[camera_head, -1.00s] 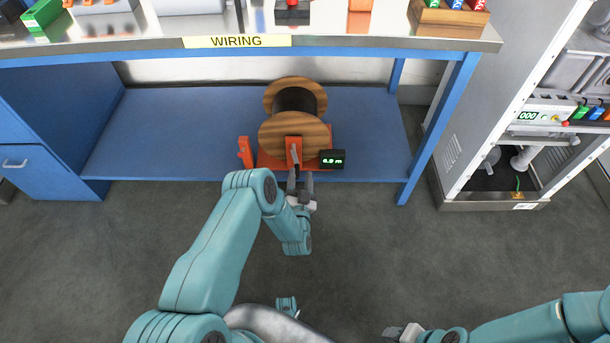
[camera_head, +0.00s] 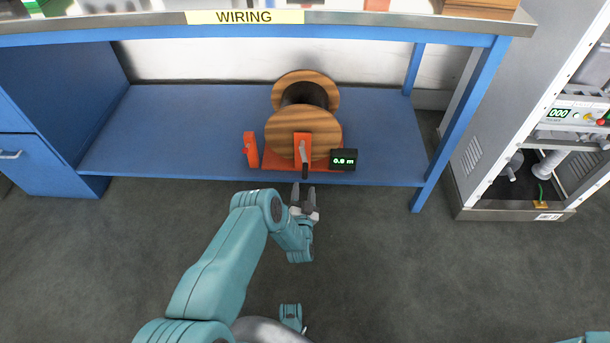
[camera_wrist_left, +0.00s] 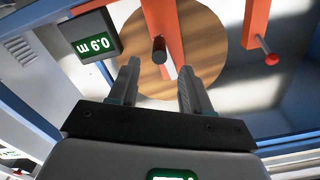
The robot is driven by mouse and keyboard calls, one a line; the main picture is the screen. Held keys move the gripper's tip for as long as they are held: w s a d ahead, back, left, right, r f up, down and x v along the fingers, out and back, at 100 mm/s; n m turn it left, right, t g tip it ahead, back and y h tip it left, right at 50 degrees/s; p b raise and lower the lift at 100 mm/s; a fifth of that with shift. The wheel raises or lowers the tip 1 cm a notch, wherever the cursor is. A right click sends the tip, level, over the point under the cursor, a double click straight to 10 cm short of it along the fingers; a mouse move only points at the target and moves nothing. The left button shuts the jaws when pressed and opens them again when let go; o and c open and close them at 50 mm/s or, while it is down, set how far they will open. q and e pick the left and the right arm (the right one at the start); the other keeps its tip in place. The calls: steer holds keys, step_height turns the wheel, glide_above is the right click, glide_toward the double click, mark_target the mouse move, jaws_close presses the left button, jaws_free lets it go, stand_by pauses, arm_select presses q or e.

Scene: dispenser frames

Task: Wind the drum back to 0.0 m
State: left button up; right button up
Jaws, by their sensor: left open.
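The wooden cable drum (camera_head: 285,135) sits in an orange stand (camera_head: 303,140) on the blue lower shelf. A grey crank with a dark handle (camera_head: 305,170) is on its front, and the handle points toward me in the wrist view (camera_wrist_left: 158,48). The black display (camera_head: 343,159) beside the stand seems to read 0.9 m; it is upside down in the wrist view (camera_wrist_left: 92,36). My left gripper (camera_head: 303,188) is open and empty just in front of the handle; its fingers (camera_wrist_left: 157,75) are apart, short of it. My right gripper is out of view.
An orange post with a red-knobbed lever (camera_head: 250,150) stands left of the drum; the knob shows in the wrist view (camera_wrist_left: 271,59). The bench top (camera_head: 380,25) overhangs the shelf (camera_head: 160,140). A blue leg (camera_head: 455,130) and a rack (camera_head: 510,212) stand at right.

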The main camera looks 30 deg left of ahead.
mark_target(305, 164)
arm_select(q)
steer(key=b+x, duration=0.3)
steer(key=x, duration=0.5)
steer(key=shift+w+f, duration=0.1)
steer(key=shift+w+a, duration=0.2)
steer(key=shift+w, duration=0.15)
jaws_close()
